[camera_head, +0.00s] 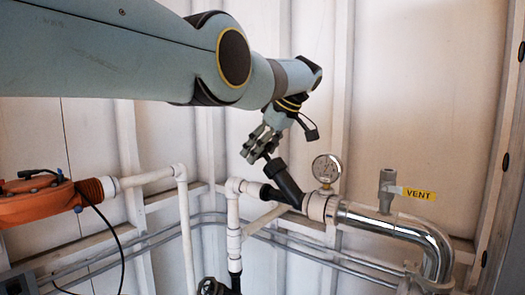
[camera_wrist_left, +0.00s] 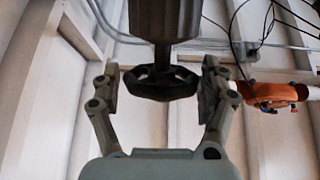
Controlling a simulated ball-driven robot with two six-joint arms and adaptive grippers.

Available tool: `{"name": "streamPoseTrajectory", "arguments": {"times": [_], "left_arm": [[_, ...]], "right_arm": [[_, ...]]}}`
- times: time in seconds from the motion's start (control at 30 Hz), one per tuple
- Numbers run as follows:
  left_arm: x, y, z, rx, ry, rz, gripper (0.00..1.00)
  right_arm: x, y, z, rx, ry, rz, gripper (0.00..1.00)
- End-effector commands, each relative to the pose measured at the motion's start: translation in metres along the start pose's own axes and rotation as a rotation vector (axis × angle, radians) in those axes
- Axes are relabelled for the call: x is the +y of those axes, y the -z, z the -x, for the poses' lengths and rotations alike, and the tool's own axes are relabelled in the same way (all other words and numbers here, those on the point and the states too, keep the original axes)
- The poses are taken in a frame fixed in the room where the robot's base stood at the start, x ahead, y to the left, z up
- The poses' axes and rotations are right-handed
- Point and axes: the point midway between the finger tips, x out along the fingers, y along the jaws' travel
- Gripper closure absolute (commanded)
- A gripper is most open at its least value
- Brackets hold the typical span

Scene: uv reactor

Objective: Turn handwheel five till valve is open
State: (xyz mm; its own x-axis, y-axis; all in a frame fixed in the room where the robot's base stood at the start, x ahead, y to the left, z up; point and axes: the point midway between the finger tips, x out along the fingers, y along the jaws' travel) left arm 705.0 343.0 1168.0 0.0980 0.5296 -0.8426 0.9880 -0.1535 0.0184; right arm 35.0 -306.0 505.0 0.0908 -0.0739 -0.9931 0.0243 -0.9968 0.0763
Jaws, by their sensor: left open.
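My left gripper (camera_head: 258,146) is at the upper end of a black angled valve (camera_head: 284,182) in the head view. In the left wrist view, a dark round handwheel (camera_wrist_left: 161,84) sits between the two fingers of this gripper (camera_wrist_left: 158,78). The fingers are open, one on each side of the rim, with a small gap showing on both sides. A grey valve body (camera_wrist_left: 164,20) is beyond the wheel. The gripper mostly hides the wheel in the head view, and no number is readable on it. My right gripper is not in view.
A pressure gauge (camera_head: 326,169) stands close right of the valve, above a shiny steel pipe (camera_head: 390,226). A yellow VENT tag (camera_head: 419,194) is further right. White pipes (camera_head: 234,232) run below, and an orange unit (camera_head: 38,203) with a cable is at left.

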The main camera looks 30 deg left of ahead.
Motion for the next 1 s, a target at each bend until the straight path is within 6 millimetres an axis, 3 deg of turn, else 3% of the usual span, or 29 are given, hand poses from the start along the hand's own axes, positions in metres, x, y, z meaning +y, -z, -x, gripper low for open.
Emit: {"name": "streamPoseTrajectory", "arguments": {"times": [0.17, 0.6, 0.8, 1.0], "left_arm": [[0.001, -0.001, 0.011, -0.001, -0.001, -0.001, 0.22], [0.001, 0.0, 0.102, 0.001, -0.002, 0.0, 0.22], [0.001, 0.0, 0.119, 0.001, -0.001, 0.0, 0.22], [0.001, 0.0, 0.12, 0.001, -0.001, 0.0, 0.22]], "right_arm": [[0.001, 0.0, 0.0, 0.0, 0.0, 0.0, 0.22], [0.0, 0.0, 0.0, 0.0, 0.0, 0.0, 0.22], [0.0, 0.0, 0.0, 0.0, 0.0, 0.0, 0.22], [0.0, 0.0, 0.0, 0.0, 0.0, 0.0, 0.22]]}}
